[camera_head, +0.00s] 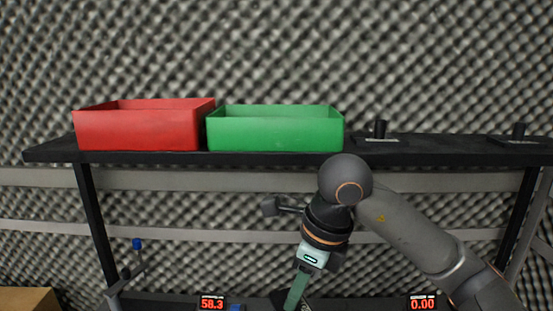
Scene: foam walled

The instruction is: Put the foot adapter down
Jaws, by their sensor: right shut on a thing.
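My right gripper (297,293) points down at the bottom middle of the head view, with its arm coming in from the right. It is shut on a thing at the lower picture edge. Dark parts show beside its greenish lower end, but the edge cuts them off, so I cannot make out the foot adapter's shape or whether it touches a surface. My left gripper does not show.
A red bin (140,130) and a green bin (275,134) stand on a dark shelf (440,145). Black pegs on plates (380,132) sit on its right. Red number displays (212,303) and a blue-knobbed stand (137,244) are low. A brown box (28,299) is at lower left.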

